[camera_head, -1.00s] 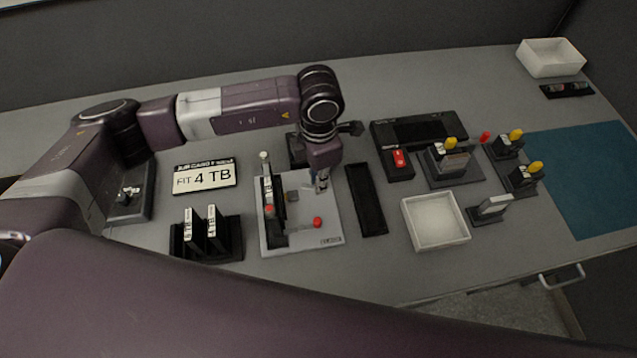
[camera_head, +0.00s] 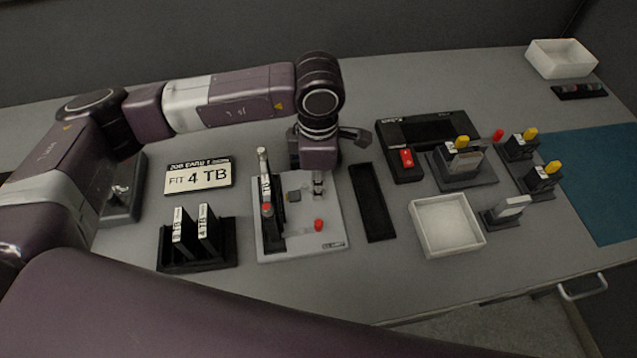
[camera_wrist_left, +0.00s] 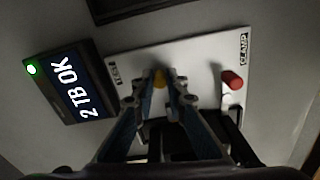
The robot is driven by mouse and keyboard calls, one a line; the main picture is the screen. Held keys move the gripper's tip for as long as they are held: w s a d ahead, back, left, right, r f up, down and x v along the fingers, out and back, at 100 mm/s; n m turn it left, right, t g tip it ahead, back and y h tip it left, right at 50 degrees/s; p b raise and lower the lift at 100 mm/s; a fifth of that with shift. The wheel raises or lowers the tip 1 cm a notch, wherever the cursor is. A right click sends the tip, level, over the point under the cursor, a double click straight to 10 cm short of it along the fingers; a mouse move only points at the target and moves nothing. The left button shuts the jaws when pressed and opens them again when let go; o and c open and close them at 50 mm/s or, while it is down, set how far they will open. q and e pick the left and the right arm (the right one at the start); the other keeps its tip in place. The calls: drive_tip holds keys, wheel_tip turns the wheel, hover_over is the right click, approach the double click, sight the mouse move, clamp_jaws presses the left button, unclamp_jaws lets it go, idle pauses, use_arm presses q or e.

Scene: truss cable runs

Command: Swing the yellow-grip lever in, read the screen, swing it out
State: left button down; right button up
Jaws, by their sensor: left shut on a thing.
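My left gripper (camera_head: 318,188) is over the plate's far right part. In the wrist view its fingers (camera_wrist_left: 160,84) are shut on the yellow grip (camera_wrist_left: 159,76) of the lever. The grip is hidden in the head view. My right gripper is not in view.
A rack with two drives (camera_head: 195,245) and a "FIT 4 TB" sign (camera_head: 198,177) lie left. A black strip (camera_head: 372,202) and white tray (camera_head: 447,225) lie right.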

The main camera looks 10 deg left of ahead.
use_arm(q)
drive_tip(key=c, duration=1.9)
unclamp_jaws()
drive_tip(key=shift+c, duration=0.2)
wheel_tip(320, 180, up, 12)
drive_tip(key=shift+s, duration=0.15)
